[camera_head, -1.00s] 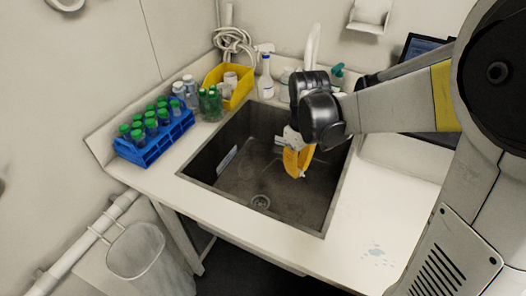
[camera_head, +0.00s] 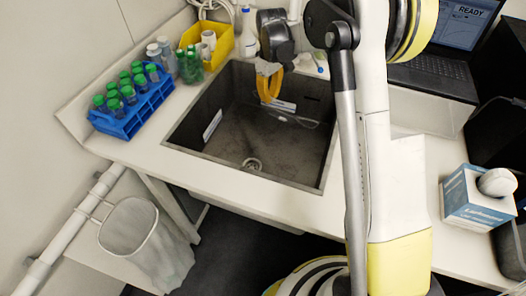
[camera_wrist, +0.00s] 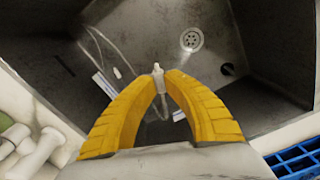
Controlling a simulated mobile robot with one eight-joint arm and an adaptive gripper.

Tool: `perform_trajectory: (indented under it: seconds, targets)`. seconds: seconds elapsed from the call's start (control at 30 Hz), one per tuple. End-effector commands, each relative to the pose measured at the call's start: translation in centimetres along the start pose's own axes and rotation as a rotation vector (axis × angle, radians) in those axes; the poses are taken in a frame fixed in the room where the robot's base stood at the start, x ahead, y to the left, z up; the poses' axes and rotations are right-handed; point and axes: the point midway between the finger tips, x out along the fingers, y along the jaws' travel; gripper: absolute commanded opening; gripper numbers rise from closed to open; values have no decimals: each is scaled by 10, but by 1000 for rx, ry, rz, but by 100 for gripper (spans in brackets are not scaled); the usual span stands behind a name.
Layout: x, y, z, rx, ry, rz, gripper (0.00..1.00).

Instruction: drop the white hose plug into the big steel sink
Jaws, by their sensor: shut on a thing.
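The big steel sink (camera_head: 215,140) is set into the white counter and its dark basin also fills most of the wrist view (camera_wrist: 175,35). My gripper (camera_head: 268,98), with yellow fingers, hangs over the back part of the basin. In the wrist view its fingertips (camera_wrist: 160,80) are closed on a small white piece, which looks like the white hose plug (camera_wrist: 158,70). Most of that piece is hidden between the fingers. The drain (camera_wrist: 192,39) lies beyond the fingertips. I cannot tell the exact height of the plug above the sink floor.
A thin clear tube (camera_head: 293,119) lies in the sink. A blue rack (camera_head: 127,122) of green-capped bottles stands left of the sink, and a yellow bin (camera_head: 218,45) behind it. A laptop (camera_head: 435,78) and a blue-white box (camera_head: 475,195) are at right. A bin (camera_head: 130,225) hangs below the counter.

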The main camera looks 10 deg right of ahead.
Motion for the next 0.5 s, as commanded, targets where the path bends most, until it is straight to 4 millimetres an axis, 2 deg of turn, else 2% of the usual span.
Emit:
perform_trajectory:
  seconds: [0.03, 0.2, 0.5]
  targets:
    - [11, 0, 0, 0, 0, 0, 0]
    - [30, 0, 0, 0, 0, 0, 0]
    - [33, 0, 0, 0, 0, 0, 0]
